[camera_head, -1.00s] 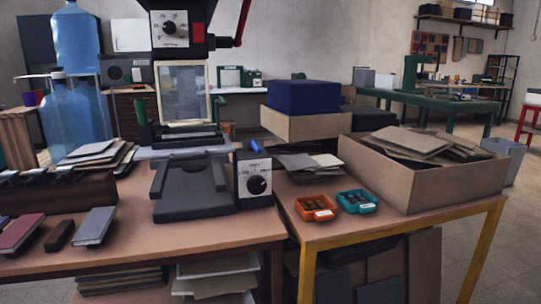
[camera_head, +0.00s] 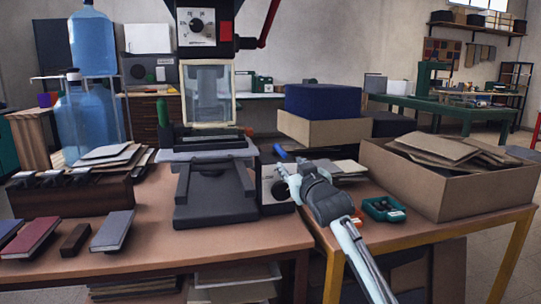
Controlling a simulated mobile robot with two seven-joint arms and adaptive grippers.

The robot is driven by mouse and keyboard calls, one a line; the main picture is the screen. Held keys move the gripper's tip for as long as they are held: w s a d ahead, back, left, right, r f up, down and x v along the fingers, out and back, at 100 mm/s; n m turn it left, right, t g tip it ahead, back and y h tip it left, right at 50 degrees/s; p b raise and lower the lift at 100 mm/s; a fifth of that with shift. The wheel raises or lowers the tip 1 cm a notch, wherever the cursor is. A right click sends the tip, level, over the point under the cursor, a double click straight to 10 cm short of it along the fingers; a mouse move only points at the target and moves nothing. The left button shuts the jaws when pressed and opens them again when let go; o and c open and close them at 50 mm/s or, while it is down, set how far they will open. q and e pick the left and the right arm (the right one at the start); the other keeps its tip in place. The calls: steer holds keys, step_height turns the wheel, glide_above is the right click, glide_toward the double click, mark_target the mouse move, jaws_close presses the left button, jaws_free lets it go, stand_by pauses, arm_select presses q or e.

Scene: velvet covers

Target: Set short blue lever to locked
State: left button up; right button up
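The short blue lever (camera_head: 281,153) sticks up at a slant behind the small control box (camera_head: 272,190), on the right side of the dark press (camera_head: 215,190). My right gripper (camera_head: 284,176) is in front of the box's dial panel, just below and right of the blue lever. A small gap seems to show between them. My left gripper is not in view.
A red-handled lever (camera_head: 270,22) is at the press's upper right and a green handle (camera_head: 162,112) on its left. A cardboard box (camera_head: 440,190) and a teal tray (camera_head: 384,209) stand right of my arm. Books (camera_head: 112,231) lie at the left front.

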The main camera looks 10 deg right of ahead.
mark_target(285, 156)
steer(key=shift+w+r, duration=0.5)
steer(key=shift+w, duration=0.1)
steer(key=w, duration=0.6)
steer(key=shift+w+a, duration=0.1)
steer(key=shift+w, duration=0.3)
steer(key=shift+c, duration=0.5)
jaws_close()
